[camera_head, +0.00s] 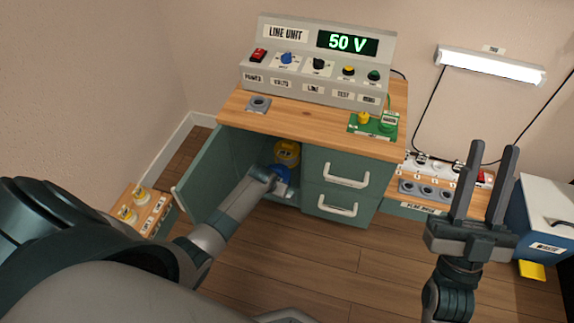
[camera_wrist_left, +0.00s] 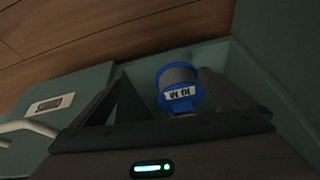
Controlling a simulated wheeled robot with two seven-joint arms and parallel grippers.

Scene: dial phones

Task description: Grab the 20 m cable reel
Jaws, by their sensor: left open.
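A blue reel (camera_wrist_left: 180,84) with a pale label shows in the left wrist view, inside the cabinet. The label is upside down and hard to read. In the head view the blue reel (camera_head: 283,174) is partly hidden by my left arm, and a yellow reel (camera_head: 286,152) is behind it. My left gripper (camera_head: 268,181) reaches into the open cabinet. Its fingers are open on either side of the blue reel in the wrist view; I cannot tell whether they touch it. My right gripper (camera_head: 492,147) is raised, open and empty, at the right.
The green cabinet door (camera_head: 209,172) stands open at the left of my left arm. Two drawers (camera_head: 342,184) are closed on the right. The line unit (camera_head: 318,62) stands on top. A low box with yellow-and-white pieces (camera_head: 150,205) is at the left, a blue bin (camera_head: 545,225) at the right.

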